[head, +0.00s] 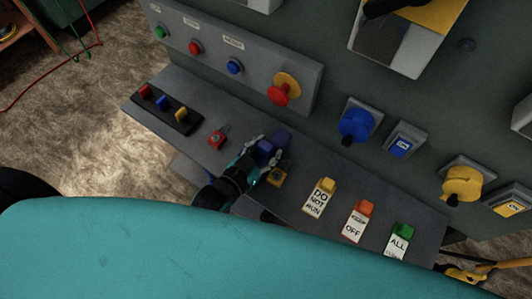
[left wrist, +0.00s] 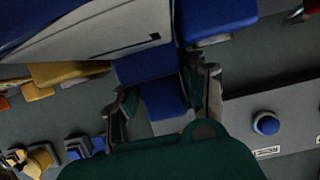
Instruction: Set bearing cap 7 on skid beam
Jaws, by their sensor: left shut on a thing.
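My left gripper (head: 267,154) reaches over the grey shelf at the foot of the control panel. It is shut on a dark blue block (head: 282,138). In the left wrist view the fingers of the left gripper (left wrist: 162,92) stand on either side of the blue block (left wrist: 164,101). I cannot read a number on the block or tell whether it is bearing cap 7. I cannot make out a skid beam for certain in either view. My right gripper is not in view.
The grey shelf (head: 237,161) holds a red padlock (head: 217,138), a yellow padlock (head: 277,178), a black tray (head: 187,124) with coloured blocks, and a yellow-topped tag (head: 319,198). A red mushroom button (head: 281,91) and blue rotary switch (head: 355,124) stick out from the panel.

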